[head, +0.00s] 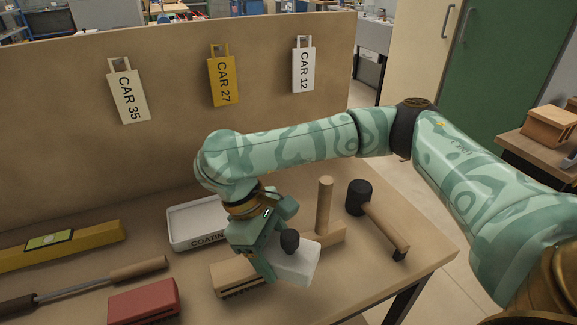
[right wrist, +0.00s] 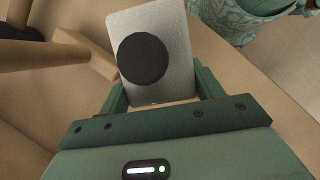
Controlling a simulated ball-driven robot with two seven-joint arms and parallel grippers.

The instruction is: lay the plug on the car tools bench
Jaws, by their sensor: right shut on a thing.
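The plug, a pale grey block (head: 298,266) with a round black knob, is held in my right gripper (head: 277,262). In the right wrist view the plug (right wrist: 180,40) sits between the two fingers of the gripper (right wrist: 160,95), with its knob facing the camera. The plug is over the tan bench (head: 375,275), near its front right part. I cannot tell whether it touches the bench top. My gripper hides part of the plug. My left gripper is not in view.
Also on the bench are a black mallet (head: 360,197), a white tray (head: 185,238), a red brush (head: 145,301), a file and a yellow level (head: 95,238). The right front corner is clear.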

